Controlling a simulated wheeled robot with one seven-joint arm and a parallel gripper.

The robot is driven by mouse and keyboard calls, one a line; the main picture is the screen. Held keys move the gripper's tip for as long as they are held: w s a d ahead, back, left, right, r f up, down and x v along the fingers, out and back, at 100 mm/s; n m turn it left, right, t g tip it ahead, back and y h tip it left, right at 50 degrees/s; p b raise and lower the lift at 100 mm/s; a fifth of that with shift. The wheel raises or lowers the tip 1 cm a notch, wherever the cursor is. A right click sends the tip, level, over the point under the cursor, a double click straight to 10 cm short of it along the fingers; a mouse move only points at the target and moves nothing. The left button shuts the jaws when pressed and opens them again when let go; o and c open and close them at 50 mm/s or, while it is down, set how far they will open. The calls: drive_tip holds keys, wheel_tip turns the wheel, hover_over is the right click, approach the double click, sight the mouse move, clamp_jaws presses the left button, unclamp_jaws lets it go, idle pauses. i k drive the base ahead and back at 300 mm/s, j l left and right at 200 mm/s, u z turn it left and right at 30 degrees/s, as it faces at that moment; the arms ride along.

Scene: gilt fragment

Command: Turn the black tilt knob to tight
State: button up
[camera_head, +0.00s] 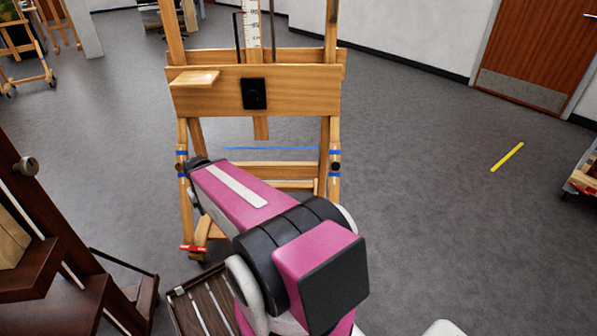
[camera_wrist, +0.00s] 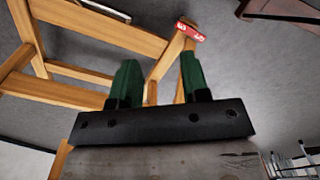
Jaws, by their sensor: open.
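The light wooden easel (camera_head: 215,98) stands ahead of me. A similar dark knob (camera_head: 181,167) shows on the left leg. In the wrist view, the easel's lower frame (camera_wrist: 95,18) lies beyond the fingers. My arm hides the gripper in the head view.
A dark wooden easel (camera_head: 60,262) with a round knob (camera_head: 27,166) stands close at left. A slatted dark wooden piece (camera_head: 190,310) lies low in front. A red tag (camera_head: 193,249) is on the light easel's left foot. Grey floor (camera_head: 430,200) is open at right.

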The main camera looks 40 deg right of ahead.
sight(335, 166)
drive_tip(key=z, duration=1.8)
